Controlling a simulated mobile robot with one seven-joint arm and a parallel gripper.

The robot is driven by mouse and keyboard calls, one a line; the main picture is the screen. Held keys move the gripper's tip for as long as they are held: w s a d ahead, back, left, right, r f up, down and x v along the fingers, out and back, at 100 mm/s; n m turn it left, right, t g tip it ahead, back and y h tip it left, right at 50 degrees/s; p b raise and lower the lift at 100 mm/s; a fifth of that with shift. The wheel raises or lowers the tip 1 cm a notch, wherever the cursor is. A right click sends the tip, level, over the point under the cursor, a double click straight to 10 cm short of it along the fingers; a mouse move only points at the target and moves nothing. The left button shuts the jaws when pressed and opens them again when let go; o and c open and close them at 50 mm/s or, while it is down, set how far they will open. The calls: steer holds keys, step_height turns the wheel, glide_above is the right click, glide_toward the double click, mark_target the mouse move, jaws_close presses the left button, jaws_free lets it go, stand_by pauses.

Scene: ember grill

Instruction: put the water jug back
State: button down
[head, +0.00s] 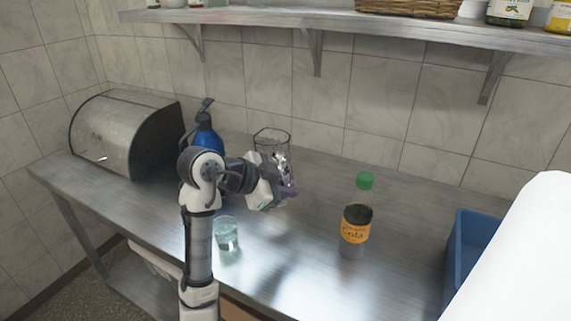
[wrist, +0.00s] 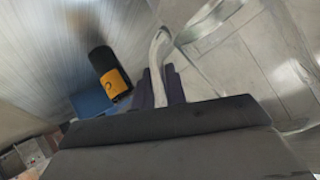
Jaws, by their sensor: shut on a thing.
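The water jug (head: 272,138) is clear glass and stands upright, or nearly so, over the middle of the steel counter. Its lower part is partly hidden by my gripper (head: 286,192). In the wrist view, the curved glass handle (wrist: 158,52) runs down between my fingers (wrist: 160,88), which are shut on it. The jug's clear body (wrist: 240,45) fills the right side of that view. I cannot tell whether the jug's base touches the counter.
A glass of water (head: 227,234) stands near the front edge. A blue crate (head: 462,245) is at far right. A blue pump bottle (head: 206,135) and a steel bread bin (head: 122,135) are left. A shelf (head: 340,22) hangs above.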

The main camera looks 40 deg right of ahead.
steer(key=shift+f+p, duration=0.35)
steer(key=shift+f, duration=2.55)
steer(key=c, duration=1.9)
jaws_free()
steer(key=shift+f, duration=0.1)
steer(key=o, duration=0.5)
steer(key=shift+c, duration=0.2)
steer(key=b+v, duration=0.3)
steer(key=v, duration=0.9)
